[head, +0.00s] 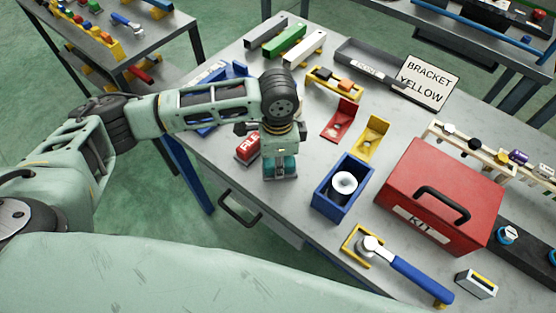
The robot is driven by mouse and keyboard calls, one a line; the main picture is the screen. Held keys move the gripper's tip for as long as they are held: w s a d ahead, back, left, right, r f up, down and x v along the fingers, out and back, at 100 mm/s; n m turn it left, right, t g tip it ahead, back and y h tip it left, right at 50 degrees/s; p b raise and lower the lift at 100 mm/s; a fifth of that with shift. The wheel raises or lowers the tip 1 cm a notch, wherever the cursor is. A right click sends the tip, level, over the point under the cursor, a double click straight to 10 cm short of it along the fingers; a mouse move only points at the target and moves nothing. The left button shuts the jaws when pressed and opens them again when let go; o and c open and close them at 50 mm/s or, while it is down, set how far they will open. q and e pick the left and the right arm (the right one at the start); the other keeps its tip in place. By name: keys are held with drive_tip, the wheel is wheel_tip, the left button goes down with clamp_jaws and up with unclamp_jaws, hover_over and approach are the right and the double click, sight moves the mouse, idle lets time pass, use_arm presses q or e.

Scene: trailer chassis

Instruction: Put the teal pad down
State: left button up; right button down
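My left gripper (280,174) points down over the near left edge of the grey worktable (310,155). A teal piece, which looks like the teal pad (291,166), shows at its fingertips, on both sides of the finger nearest the camera. The gripper appears shut on it. The gripper hides much of the pad, and I cannot tell whether the pad touches the tabletop. My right gripper is not in view.
A red labelled block (247,148) sits close left of the gripper. A blue bin (328,197) with a white roll stands to the right, before a red KIT box (440,200). Red (340,122) and yellow (373,138) brackets lie behind. A blue-handled wrench (420,278) lies at front right.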

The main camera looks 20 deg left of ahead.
use_arm(q)
drive_tip(key=o, duration=1)
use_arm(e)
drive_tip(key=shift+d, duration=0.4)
use_arm(q)
wheel_tip(320, 180, up, 12)
drive_tip(key=shift+r+b, duration=0.1)
drive_tip(key=shift+b, duration=0.85)
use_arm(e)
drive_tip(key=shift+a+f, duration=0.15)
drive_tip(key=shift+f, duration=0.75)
